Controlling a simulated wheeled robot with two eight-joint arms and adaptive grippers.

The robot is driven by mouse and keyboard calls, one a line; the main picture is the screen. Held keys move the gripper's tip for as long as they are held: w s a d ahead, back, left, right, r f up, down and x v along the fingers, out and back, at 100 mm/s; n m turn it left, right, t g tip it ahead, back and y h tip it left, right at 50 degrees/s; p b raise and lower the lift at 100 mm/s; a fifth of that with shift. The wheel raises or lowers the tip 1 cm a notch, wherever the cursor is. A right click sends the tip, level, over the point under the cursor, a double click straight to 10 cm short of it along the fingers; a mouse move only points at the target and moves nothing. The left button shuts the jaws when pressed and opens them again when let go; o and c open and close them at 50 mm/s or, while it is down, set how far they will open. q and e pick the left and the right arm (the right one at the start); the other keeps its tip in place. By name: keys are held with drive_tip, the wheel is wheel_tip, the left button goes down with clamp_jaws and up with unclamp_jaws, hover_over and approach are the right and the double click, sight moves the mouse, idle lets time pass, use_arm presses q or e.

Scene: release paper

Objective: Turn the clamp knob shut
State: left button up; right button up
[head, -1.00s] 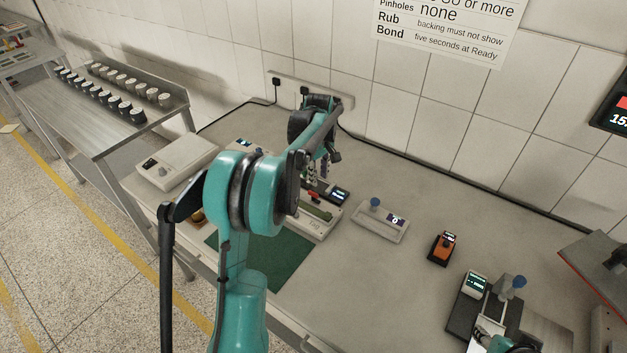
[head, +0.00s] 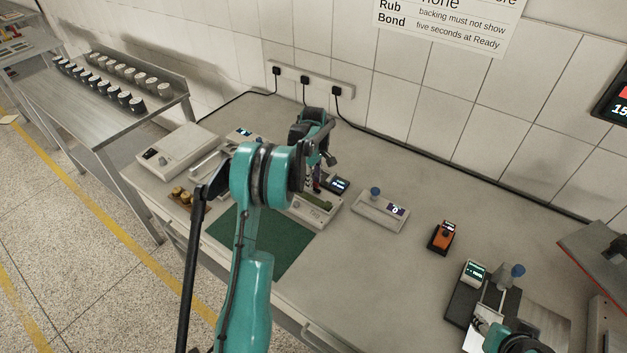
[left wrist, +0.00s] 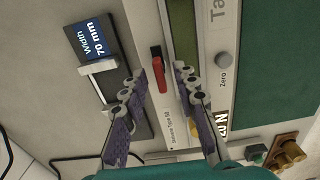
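A long tester (head: 318,212) with a green strip stands on the bench beside a green mat. In the left wrist view, a red lever-like piece (left wrist: 157,70), possibly the clamp knob, sits on the tester's pale body (left wrist: 208,50) beside the green strip. My left gripper (left wrist: 160,88) is open, its two purple-padded fingers on either side of the red piece's line, with nothing held. In the head view my left gripper (head: 313,184) is over the tester, partly hidden by its own arm. My right gripper (head: 482,328) is at the bottom right, too obscured to read.
A "Width 70 mm" display (left wrist: 88,42) stands close beside the left gripper's fingers. Right of the tester are a blue-knobbed device (head: 380,212), an orange handheld unit (head: 442,238) and a dark-based stand (head: 468,305). Brass weights (head: 181,197) lie left of the green mat (head: 262,248).

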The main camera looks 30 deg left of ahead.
use_arm(q)
clamp_jaws()
drive_tip(key=shift+m, duration=0.4)
drive_tip(key=m, duration=1.1)
drive_tip(key=shift+m, duration=0.3)
drive_tip(key=m, duration=0.5)
drive_tip(key=shift+m+b, duration=0.3)
